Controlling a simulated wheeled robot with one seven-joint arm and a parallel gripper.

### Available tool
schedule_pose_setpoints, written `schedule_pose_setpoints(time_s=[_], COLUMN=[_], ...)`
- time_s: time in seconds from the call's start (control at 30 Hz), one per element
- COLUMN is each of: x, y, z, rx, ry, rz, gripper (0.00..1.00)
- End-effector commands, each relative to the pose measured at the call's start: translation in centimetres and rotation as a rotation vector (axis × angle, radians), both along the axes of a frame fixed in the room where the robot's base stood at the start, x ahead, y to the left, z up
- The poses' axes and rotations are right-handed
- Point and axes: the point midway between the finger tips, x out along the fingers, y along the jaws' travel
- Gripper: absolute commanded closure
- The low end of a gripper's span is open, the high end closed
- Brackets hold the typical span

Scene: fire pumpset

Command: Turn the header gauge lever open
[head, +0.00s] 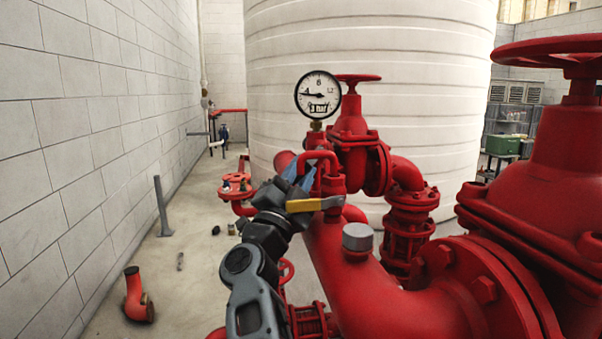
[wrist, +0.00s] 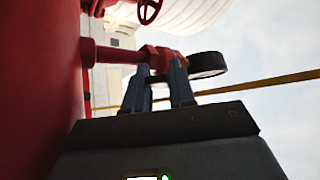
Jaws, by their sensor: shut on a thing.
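The header gauge lever (head: 316,204) is a yellow handle on a small red valve below the round gauge (head: 318,95). In the head view it lies nearly level across the picture, with its left end by my gripper. My gripper (head: 300,178) has blue fingers and is shut on the lever, close to the red valve body (wrist: 158,57). The fingers (wrist: 160,88) stand a small gap apart. The exact contact is partly hidden.
The thick red header pipe (head: 370,290) runs below the lever, with a grey cap (head: 357,237) on it. A red valve with a handwheel (head: 357,78) stands right behind. A large red valve (head: 560,170) fills the right. Open floor lies left, towards the block wall.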

Motion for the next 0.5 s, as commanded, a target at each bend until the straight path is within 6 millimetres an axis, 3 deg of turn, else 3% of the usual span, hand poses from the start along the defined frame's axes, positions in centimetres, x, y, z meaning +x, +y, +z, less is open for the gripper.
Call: schedule_pose_setpoints(time_s=[0.37,0.4,0.5], x=[0.05,0.06,0.05], y=[-0.24,-0.25,-0.21], z=[-0.12,-0.11,-0.09], rx=[-0.002,-0.001,-0.001], ry=[0.000,0.001,0.000], rz=[-0.003,-0.004,-0.003], gripper=[1.00,0.73,0.63])
